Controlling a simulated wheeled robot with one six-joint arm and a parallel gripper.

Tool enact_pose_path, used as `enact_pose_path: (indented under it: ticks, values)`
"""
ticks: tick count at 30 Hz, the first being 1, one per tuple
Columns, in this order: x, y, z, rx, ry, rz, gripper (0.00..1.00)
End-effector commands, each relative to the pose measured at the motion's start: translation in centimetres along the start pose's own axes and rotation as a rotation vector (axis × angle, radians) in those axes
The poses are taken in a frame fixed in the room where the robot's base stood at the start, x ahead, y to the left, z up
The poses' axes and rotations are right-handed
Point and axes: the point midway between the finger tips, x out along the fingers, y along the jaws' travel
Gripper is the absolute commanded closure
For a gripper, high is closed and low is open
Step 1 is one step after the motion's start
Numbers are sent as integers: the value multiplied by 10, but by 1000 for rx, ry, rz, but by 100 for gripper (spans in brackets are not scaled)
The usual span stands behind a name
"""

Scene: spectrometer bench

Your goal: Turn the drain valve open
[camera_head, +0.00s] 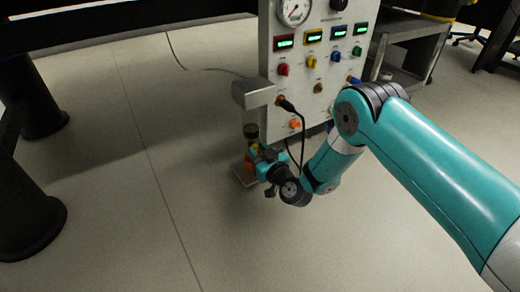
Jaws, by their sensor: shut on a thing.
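My gripper (260,159) is low in front of the left side of the white panel, at a small fixture under a grey box.
The white panel (318,68) carries a gauge (295,11), several green displays and coloured knobs. A grey box (257,93) juts out above the fixture. A black cable (301,128) hangs close to my wrist. The floor at left is clear up to the black table legs (36,95).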

Motion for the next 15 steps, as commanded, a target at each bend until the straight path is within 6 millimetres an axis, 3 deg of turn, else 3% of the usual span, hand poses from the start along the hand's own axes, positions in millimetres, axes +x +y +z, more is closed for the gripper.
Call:
enact_pose_path:
  ticks: [6, 15]
  values:
    - [0, 1, -3, 210, 0, 0, 95]
    - [0, 2, 0, 242, 1, 3, 95]
